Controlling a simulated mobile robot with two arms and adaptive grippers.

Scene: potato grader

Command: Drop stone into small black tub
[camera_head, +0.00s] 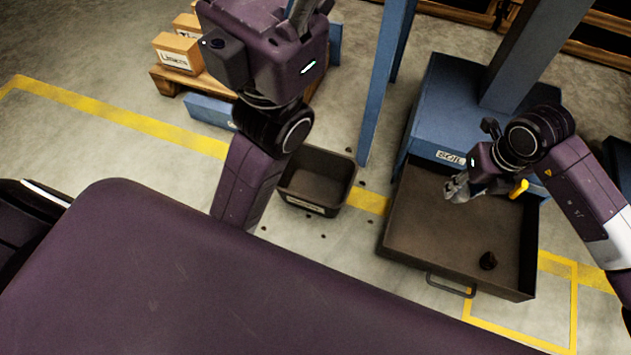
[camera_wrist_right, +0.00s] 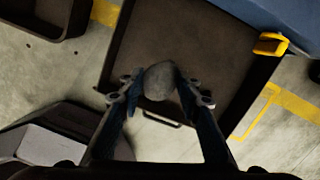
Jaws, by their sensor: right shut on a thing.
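My right gripper (camera_head: 457,188) is shut on a grey, rounded stone and holds it above the brown tray. In the right wrist view the stone (camera_wrist_right: 159,80) sits between the two fingertips of the right gripper (camera_wrist_right: 160,92). The small black tub (camera_head: 317,180) stands on the floor left of the tray and looks empty. Part of a dark tub (camera_wrist_right: 48,28) also shows at the top left of the right wrist view. My left gripper (camera_head: 301,14) is only partly seen at the top edge of the head view, so its jaws cannot be judged.
A yellow handle (camera_head: 519,189) is beside my right gripper. A blue post (camera_head: 382,95) stands between tub and machine. Boxes (camera_head: 175,52) sit on a pallet at the upper left.

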